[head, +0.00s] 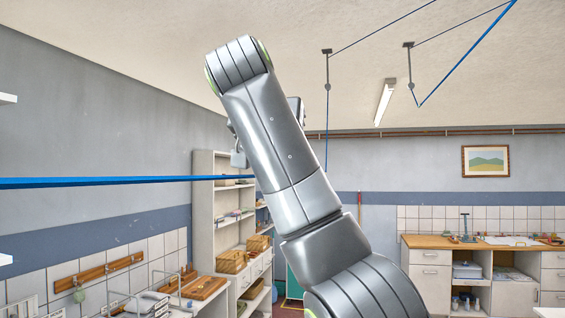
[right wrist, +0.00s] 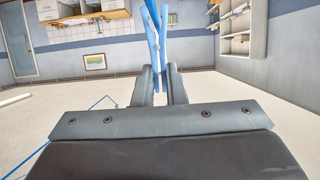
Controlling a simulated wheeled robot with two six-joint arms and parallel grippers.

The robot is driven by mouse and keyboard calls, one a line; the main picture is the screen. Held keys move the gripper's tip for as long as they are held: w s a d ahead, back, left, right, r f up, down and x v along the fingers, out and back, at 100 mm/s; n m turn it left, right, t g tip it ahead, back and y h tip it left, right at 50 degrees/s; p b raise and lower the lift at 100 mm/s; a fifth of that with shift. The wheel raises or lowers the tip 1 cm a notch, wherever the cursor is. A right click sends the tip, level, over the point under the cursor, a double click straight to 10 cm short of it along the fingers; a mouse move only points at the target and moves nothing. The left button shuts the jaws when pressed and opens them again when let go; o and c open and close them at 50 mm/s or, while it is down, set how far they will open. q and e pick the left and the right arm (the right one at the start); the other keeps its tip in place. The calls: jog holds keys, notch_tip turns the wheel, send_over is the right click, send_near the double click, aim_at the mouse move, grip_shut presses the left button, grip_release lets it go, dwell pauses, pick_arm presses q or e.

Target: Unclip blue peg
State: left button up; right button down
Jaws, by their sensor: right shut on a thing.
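In the right wrist view, my right gripper (right wrist: 158,84) is shut on a slim blue peg (right wrist: 154,32). The peg sticks out past the fingertips, and its blue parts spread slightly toward the top edge. In the head view, my raised right arm fills the middle and hides most of its gripper and the peg. A taut blue line (head: 100,183) runs in from the left edge and passes out of sight behind that arm. I cannot tell whether the peg touches the line. My left gripper is in neither view.
Blue cords (head: 465,57) run from small ceiling brackets (head: 327,52) at the upper right. A shelf unit (head: 203,200) with baskets stands behind my arm. A wooden-topped counter (head: 430,241) stands at the back right.

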jog(key=shift+a, duration=0.1)
jog(key=shift+r, duration=0.15)
jog(key=shift+s+d+r, duration=0.1)
jog(key=shift+d+r, duration=0.05)
jog(key=shift+r, duration=0.65)
jog(key=shift+s+d+r, duration=0.1)
jog(key=shift+r, duration=0.65)
jog(key=shift+s+d+r, duration=0.1)
jog(key=shift+d+r, duration=0.05)
jog(key=shift+r, duration=0.65)
